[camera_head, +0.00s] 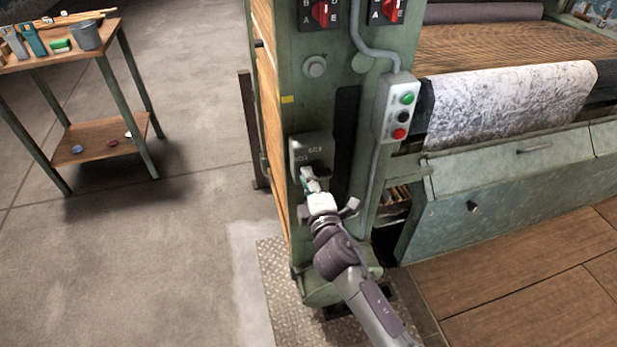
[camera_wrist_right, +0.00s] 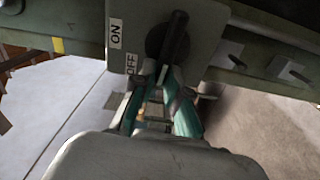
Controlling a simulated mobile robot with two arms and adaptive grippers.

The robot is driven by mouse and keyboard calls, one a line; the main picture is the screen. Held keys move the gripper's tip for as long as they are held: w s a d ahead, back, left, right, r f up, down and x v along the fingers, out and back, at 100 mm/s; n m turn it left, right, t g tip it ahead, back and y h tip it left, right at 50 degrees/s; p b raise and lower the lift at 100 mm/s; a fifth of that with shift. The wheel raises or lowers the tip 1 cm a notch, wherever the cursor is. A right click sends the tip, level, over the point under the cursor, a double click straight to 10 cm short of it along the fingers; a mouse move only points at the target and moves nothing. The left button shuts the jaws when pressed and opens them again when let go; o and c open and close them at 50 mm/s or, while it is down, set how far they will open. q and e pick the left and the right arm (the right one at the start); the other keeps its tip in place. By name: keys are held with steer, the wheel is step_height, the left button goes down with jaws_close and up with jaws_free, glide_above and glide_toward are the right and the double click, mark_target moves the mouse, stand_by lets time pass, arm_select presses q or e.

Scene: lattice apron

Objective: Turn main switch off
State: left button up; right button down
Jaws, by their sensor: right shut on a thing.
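The main switch is a grey-green box (camera_head: 309,148) on the machine's green end post, with small labels on its face. In the right wrist view its plate (camera_wrist_right: 143,14) carries the labels ON and OFF. A black rotary handle (camera_wrist_right: 168,38) sits beside the labels. My right gripper (camera_head: 308,177) is at the lower part of the box. In the wrist view its teal-padded fingers (camera_wrist_right: 163,73) are shut on the handle's near end, which they partly hide. Which label the handle points to is not clear. My left gripper is not in view.
A push-button box (camera_head: 397,107) with green, black and red buttons hangs close right of the switch. Two red rotary switches (camera_head: 320,13) (camera_head: 387,10) sit above. A small table (camera_head: 60,60) with tools stands at left; the floor (camera_head: 180,230) between is clear.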

steer(key=shift+f+n, duration=0.1)
steer(key=shift+n, duration=0.5)
steer(key=c, duration=1.2)
jaws_free()
steer(key=shift+w, duration=0.1)
steer(key=v, duration=1.2)
